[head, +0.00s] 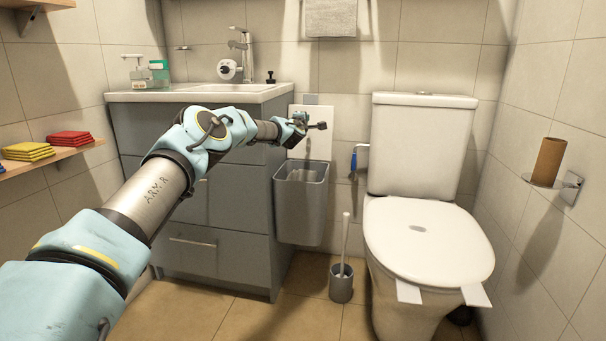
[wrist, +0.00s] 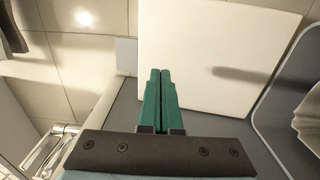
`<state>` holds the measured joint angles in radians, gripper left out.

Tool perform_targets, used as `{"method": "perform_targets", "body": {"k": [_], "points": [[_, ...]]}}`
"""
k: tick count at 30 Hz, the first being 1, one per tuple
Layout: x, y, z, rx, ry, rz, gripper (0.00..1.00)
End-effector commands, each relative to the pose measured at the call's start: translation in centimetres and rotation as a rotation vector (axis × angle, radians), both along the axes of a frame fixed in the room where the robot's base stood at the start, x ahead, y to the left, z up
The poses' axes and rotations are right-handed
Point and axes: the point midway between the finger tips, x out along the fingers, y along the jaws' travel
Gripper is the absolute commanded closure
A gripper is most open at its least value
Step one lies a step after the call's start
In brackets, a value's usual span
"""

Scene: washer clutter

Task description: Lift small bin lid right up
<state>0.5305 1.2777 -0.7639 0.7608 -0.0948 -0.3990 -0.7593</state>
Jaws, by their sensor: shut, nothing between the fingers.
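The small bin (head: 301,205) is a grey open-topped container against the right side of the grey cabinet. Its white square lid (head: 318,146) stands upright above the bin's back edge, against the tiled wall. In the wrist view the lid (wrist: 215,45) fills the upper middle, and the bin's rim (wrist: 262,110) shows at the right with a pale liner inside. My gripper (head: 322,126) is in front of the lid, above the bin. In the wrist view its green fingers (wrist: 160,75) are together and empty, with their tips overlapping the lid's left part. I cannot tell whether they touch it.
The cabinet (head: 225,210) with its sink stands left of the bin. The toilet (head: 425,230) is on the right, its seat cover down. A toilet brush in a holder (head: 341,282) stands on the floor below the bin. A towel (head: 331,18) hangs above.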

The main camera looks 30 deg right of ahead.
Motion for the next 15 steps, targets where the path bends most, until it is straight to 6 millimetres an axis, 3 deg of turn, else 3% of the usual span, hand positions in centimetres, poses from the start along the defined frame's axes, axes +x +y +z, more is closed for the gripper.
{"method": "perform_targets", "body": {"k": [15], "points": [[-4.3,4.1,-0.2,0.001,-0.002,0.000,1.00]]}}
